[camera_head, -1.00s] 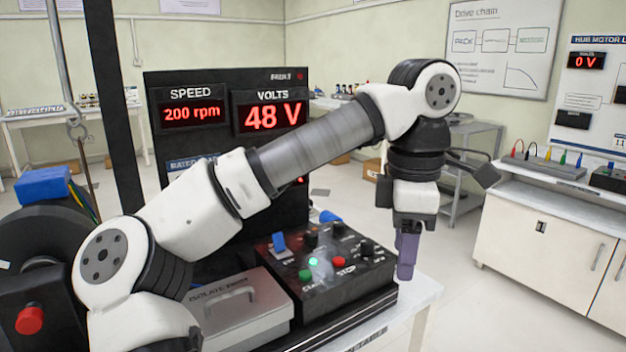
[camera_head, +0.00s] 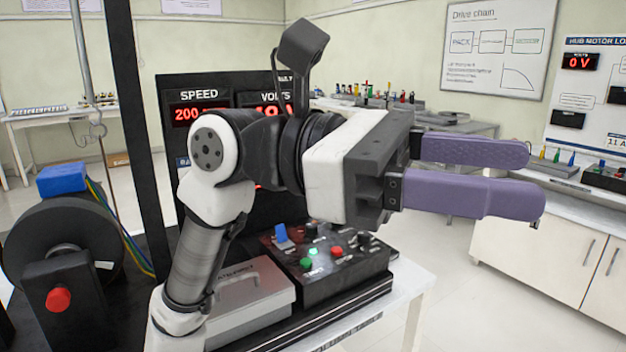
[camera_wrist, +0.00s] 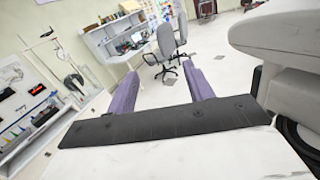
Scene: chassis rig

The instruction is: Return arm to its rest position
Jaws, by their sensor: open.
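My gripper (camera_head: 528,178) is raised in front of the rig in the head view, pointing right. Its two purple fingers are apart with nothing between them. My arm folds up from the lower left and hides part of the speed and volts display panel (camera_head: 178,92). In the wrist view my gripper (camera_wrist: 160,88) also shows its two fingers spread, with open floor and furniture beyond them.
The control box (camera_head: 345,270) with buttons and a blue switch stands below my arm, beside a grey lidded box (camera_head: 250,300). A black wheel unit with a red knob (camera_head: 58,299) is at left. A white cabinet (camera_head: 520,240) stands at right. Office chairs (camera_wrist: 170,45) show in the wrist view.

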